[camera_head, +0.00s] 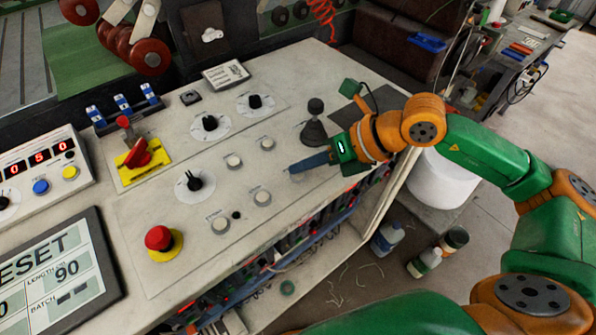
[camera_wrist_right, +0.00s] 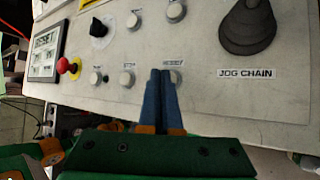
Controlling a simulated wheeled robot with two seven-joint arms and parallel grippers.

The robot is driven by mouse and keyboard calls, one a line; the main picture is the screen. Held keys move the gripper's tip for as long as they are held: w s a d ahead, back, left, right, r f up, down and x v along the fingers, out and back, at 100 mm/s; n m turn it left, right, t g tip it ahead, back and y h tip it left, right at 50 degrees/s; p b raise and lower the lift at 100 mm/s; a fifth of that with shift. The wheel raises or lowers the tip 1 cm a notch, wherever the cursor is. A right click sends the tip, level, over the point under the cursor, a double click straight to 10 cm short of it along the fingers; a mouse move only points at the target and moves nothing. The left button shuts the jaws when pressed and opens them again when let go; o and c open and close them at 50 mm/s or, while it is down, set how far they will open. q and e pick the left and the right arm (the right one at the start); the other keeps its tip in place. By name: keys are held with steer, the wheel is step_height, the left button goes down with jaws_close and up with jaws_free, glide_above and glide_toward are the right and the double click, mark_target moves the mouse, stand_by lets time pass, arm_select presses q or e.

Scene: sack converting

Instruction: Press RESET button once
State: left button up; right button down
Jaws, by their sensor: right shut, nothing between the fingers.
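The control panel (camera_head: 190,265) carries several pale round push buttons. In the right wrist view, a small label that seems to read RESET sits above the rightmost button of the lower row (camera_wrist_right: 178,77). My right gripper (camera_head: 305,163) is shut and empty, its blue fingers pointing left over the panel. In the right wrist view its fingertips (camera_wrist_right: 160,73) overlap the left part of that button; whether they touch it is unclear. In the head view the fingers hide most of that button. My left gripper is not in view.
A joystick (camera_head: 314,125) stands just behind the fingers. A red emergency button (camera_head: 160,240), a red switch on a yellow plate (camera_head: 138,155) and black knobs (camera_head: 194,181) sit further left. A tilted screen (camera_head: 60,275) shows RESET. Bottles (camera_head: 387,238) stand below the panel's right edge.

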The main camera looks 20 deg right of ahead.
mark_target(304, 179)
steer(key=shift+f+b, duration=0.35)
steer(key=shift+b, duration=0.05)
steer(key=shift+r, duration=0.15)
stand_by(0.5)
steer(key=shift+r+p, duration=0.6)
steer(key=shift+r, duration=0.1)
step_height(304, 179, up, 5)
steer(key=p, duration=0.3)
steer(key=shift+p, duration=0.4)
